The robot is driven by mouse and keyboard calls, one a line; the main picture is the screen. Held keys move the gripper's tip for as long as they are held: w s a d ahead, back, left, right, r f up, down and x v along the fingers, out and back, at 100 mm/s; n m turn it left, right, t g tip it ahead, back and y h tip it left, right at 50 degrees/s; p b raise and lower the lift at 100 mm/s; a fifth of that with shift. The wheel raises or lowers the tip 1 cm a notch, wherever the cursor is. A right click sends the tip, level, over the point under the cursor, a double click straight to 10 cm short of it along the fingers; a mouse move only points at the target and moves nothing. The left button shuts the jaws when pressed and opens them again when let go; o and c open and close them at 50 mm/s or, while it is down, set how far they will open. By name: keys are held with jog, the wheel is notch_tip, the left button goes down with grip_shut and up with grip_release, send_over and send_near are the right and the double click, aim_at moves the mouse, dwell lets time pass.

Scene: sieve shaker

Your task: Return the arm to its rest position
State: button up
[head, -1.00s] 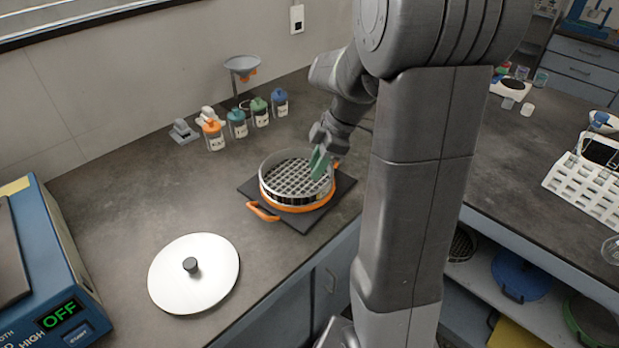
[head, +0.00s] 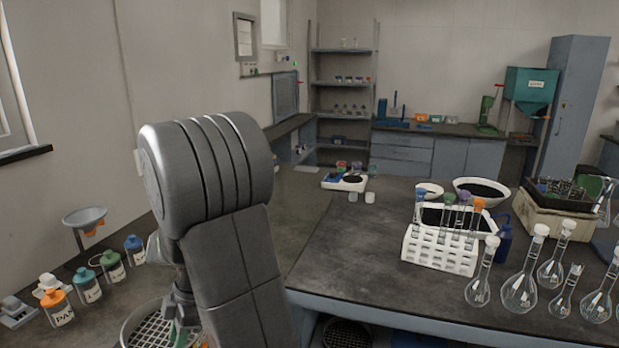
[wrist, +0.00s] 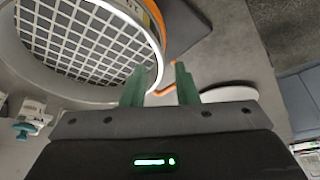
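The round sieve with a white grid and metal rim (head: 133,325) is at the bottom of the head view, cut off by the edge. My gripper (head: 182,334) is at the sieve's right side there, partly hidden by my arm. In the wrist view, my gripper (wrist: 160,82) has two green fingers standing apart with a gap between them. The sieve rim (wrist: 157,78) passes through that gap in the picture. I cannot tell whether the fingers touch it. An orange handle (wrist: 166,92) shows past the fingertips.
Capped bottles (head: 89,286) and a funnel stand (head: 85,218) are at the left of the head view. The right bench holds a tube rack (head: 440,250), glass flasks (head: 520,290) and a dish (head: 483,192). A pale disc, likely the lid (wrist: 228,95), lies beyond the right finger.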

jog(key=x, duration=0.5)
jog(key=shift+f, duration=0.2)
jog(key=shift+r, duration=2.25)
